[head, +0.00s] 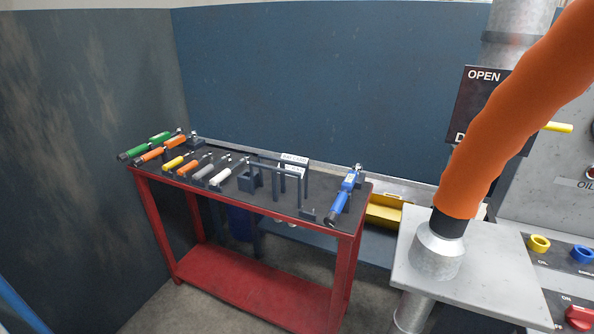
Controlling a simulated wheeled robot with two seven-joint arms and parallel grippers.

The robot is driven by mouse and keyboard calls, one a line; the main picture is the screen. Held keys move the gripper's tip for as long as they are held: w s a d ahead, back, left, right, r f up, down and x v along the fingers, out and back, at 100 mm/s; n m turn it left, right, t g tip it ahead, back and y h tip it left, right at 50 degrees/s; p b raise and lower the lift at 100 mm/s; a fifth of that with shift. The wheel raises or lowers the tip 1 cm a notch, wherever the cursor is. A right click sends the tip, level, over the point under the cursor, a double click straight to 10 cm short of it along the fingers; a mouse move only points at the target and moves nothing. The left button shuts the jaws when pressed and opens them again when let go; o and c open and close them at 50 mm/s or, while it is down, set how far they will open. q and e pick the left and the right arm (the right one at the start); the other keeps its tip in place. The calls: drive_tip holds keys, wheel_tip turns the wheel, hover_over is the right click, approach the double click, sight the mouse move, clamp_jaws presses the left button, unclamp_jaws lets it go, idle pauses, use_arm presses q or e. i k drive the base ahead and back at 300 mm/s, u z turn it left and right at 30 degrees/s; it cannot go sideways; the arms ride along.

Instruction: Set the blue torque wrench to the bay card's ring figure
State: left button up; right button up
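The blue torque wrench (345,195) lies at the right end of a red tool table (367,200) with a dark top. Its handle points toward the front edge, and a small white-green window shows on its body. Its setting is too small to read. A white card (294,159) with dark print stands on a dark rack on the table, left of the blue wrench. It seems to be headed "BAY CARD", but its figures cannot be read from here. Neither of my grippers is in view.
Green (145,145), orange (160,150) and several other wrenches lie on the table's left part. A grey pedestal (480,265) with an orange hose (500,120) stands at right, near a panel with a red switch (580,317). A yellow bin (384,210) is behind.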

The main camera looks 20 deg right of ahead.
sight(332, 219)
drive_tip(key=k, duration=0.5)
drive_tip(key=z, duration=2.1)
drive_tip(key=i, duration=1.2)
drive_tip(key=u, duration=1.7)
